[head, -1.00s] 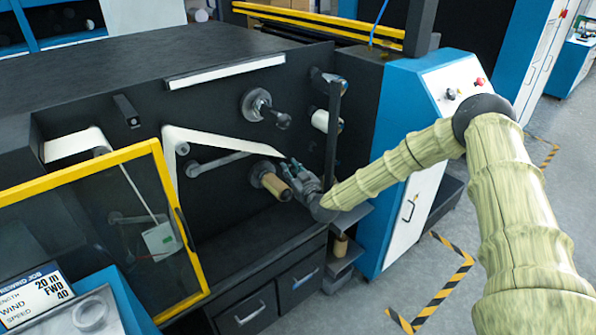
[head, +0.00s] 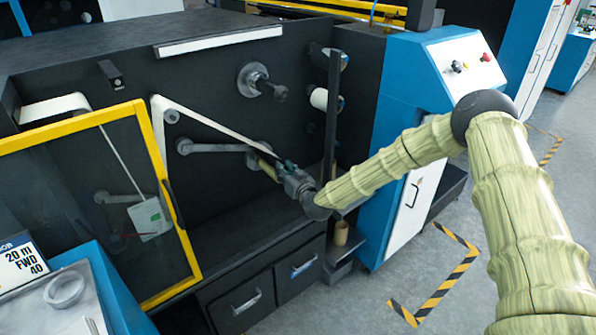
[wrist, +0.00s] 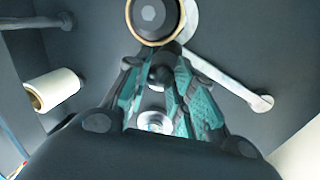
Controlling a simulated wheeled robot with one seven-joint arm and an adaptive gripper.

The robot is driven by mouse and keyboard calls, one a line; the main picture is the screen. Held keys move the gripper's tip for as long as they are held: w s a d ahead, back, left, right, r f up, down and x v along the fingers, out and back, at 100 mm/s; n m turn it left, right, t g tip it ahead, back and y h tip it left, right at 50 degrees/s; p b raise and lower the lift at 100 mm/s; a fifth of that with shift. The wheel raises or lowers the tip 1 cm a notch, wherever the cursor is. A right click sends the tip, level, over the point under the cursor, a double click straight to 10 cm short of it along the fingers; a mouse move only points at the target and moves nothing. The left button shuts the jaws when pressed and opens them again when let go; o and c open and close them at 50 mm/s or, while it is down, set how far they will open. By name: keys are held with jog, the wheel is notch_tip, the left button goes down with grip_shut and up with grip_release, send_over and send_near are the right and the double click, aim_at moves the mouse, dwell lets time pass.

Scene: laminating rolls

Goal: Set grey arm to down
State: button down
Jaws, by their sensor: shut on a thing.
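The grey arm (head: 215,148) is a slim bar on the dark machine face, left of my gripper. It lies about level in the head view. In the wrist view the grey arm (wrist: 235,84) runs from its rounded end at the right towards the core and passes behind it. My gripper (head: 282,166) is at the bar's right end, by the tan core (head: 267,170), and hides part of both. In the wrist view the teal-padded fingers (wrist: 158,62) are nearly together just below the core (wrist: 155,18). The exact contact is hidden.
A crank with a dark knob (head: 254,80) sticks out above my gripper. A white roll (head: 319,98) and a dark upright bar (head: 332,115) are at its right. A yellow-framed guard (head: 150,150) stands at the left, with drawers (head: 247,304) below.

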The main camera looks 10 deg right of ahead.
jog(key=shift+f, duration=0.15)
jog(key=c, duration=1.2)
grip_release()
jog(key=v, duration=1.2)
